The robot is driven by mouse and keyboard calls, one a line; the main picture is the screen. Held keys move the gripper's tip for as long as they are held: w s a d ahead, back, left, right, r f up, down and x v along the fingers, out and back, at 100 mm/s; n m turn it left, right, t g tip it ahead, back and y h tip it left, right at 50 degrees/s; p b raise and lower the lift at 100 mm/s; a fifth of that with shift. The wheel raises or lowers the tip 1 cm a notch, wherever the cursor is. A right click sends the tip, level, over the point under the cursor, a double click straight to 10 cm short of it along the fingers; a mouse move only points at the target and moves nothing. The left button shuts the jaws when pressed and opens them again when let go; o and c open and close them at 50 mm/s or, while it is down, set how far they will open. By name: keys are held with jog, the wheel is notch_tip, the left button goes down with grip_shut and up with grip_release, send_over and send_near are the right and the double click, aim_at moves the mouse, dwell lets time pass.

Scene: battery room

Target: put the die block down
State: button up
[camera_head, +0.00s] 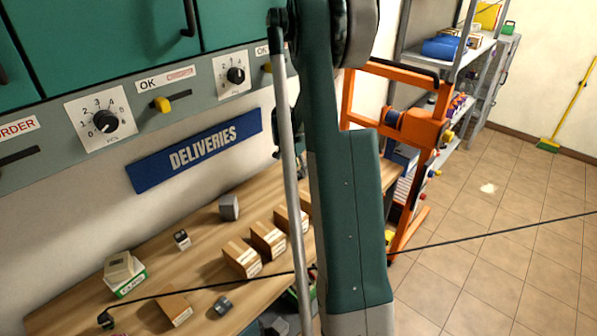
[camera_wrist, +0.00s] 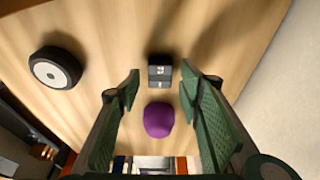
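In the wrist view, my gripper (camera_wrist: 160,84) is open, with its two green-padded fingers spread wide. A small dark block with white markings (camera_wrist: 160,71) shows between the fingertips, with a gap on each side. It appears to rest on the wooden table (camera_wrist: 105,25); I cannot tell for sure that it is the die block. A rounded purple object (camera_wrist: 158,120) lies just below it in the picture, also between the fingers. In the head view my arm hides the gripper.
A black wheel with a pale hub (camera_wrist: 55,71) lies left of the fingers. In the head view, several cardboard boxes (camera_head: 242,258), a grey block (camera_head: 229,207) and a small dark box (camera_head: 181,239) stand on the bench (camera_head: 150,268). A black cable (camera_head: 460,237) crosses the view.

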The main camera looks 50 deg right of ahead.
jog(key=a, duration=0.8)
jog(key=a+p, duration=0.1)
jog(key=a, duration=0.3)
jog(key=shift+r, duration=0.25)
